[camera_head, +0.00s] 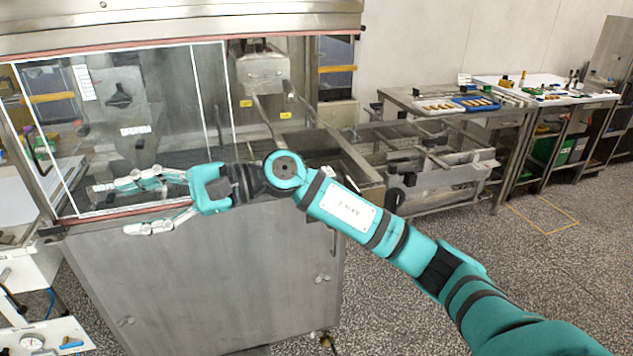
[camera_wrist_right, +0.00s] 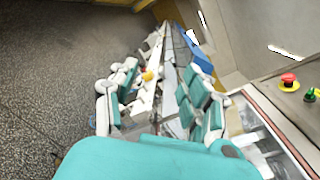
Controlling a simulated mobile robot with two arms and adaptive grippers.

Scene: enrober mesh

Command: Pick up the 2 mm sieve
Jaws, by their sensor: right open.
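I cannot make out a 2 mm sieve for certain in either view. My right gripper (camera_head: 130,206) is open and empty at the left, in front of the steel machine with clear panes. Its upper finger overlaps the lower pane edge; its lower finger is over the steel front. In the right wrist view the same gripper (camera_wrist_right: 160,95) shows its fingers spread. Between and beyond them are a small orange-yellow knob (camera_wrist_right: 148,76), pale parts and a blue strip (camera_wrist_right: 202,62), too blurred to name. My left gripper is not in view.
The enclosed machine (camera_head: 230,275) fills the left. A white unit with a gauge (camera_head: 32,341) stands at lower left. Steel tables at right hold a blue tray (camera_head: 476,104) and small items. A red button (camera_wrist_right: 288,80) is right of my gripper. Speckled floor (camera_head: 420,290) is clear.

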